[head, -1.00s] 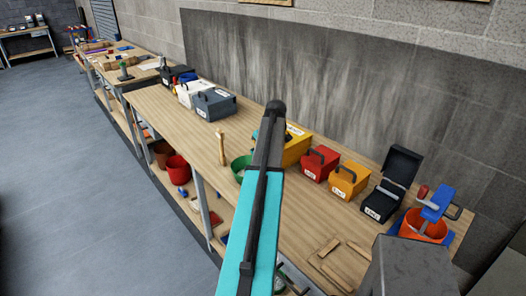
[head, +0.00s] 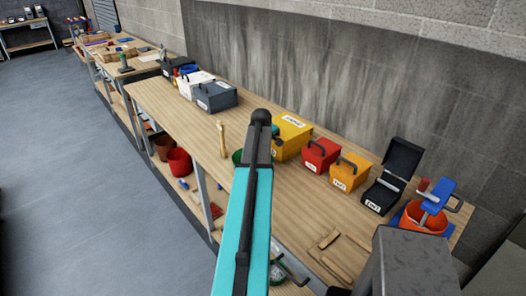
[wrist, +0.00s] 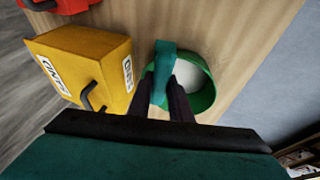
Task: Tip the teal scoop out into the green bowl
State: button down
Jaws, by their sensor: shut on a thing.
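The green bowl (wrist: 208,98) stands on the wooden bench, with a pale whitish surface inside it. In the head view, only a sliver of the bowl (head: 237,156) shows beside my arm. My gripper (wrist: 164,88) is shut on the teal scoop (wrist: 164,60), at the left side of the bowl in the wrist view. The scoop overlaps the bowl's left rim in that view; I cannot tell whether they touch. The scoop's inside and any load are not clear.
A yellow box (wrist: 85,65) stands close to the scoop's left in the wrist view. Red (head: 320,153) and orange (head: 349,172) boxes stand farther right along the bench. A wooden-handled tool (head: 222,140) stands left of the bowl. Bare bench lies at the left.

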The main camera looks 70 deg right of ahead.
jog(key=shift+w+a+f+n+g+h, duration=0.15)
jog(key=shift+a+g+h, duration=0.1)
jog(key=shift+g+h, duration=0.3)
jog(key=shift+w+a+r+n+g+h, duration=0.15)
jog(key=shift+a+g+h, duration=0.15)
jog(key=shift+h, duration=0.45)
jog(key=shift+w+a+f+g+h, duration=0.1)
jog(key=shift+f+g+h, duration=0.2)
jog(key=shift+h, duration=0.2)
jog(key=shift+w+f+g+h, duration=0.1)
jog(key=shift+f+g+h, duration=0.05)
jog(key=shift+g+h, duration=0.3)
jog(key=shift+f+b, duration=0.1)
jog(key=shift+b, duration=0.5)
jog(key=shift+w+a+f+n+g+h+b, duration=0.2)
jog(key=shift+h+b, duration=0.45)
jog(key=shift+b, duration=1.8)
jog(key=shift+a+f+n+g+h+b, duration=0.1)
jog(key=shift+f+n+g+h+b, duration=0.4)
jog(key=shift+b, duration=2)
jog(key=shift+w+a+r+g+h+b, duration=0.15)
jog(key=shift+h+b, duration=0.65)
jog(key=shift+b, duration=1.65)
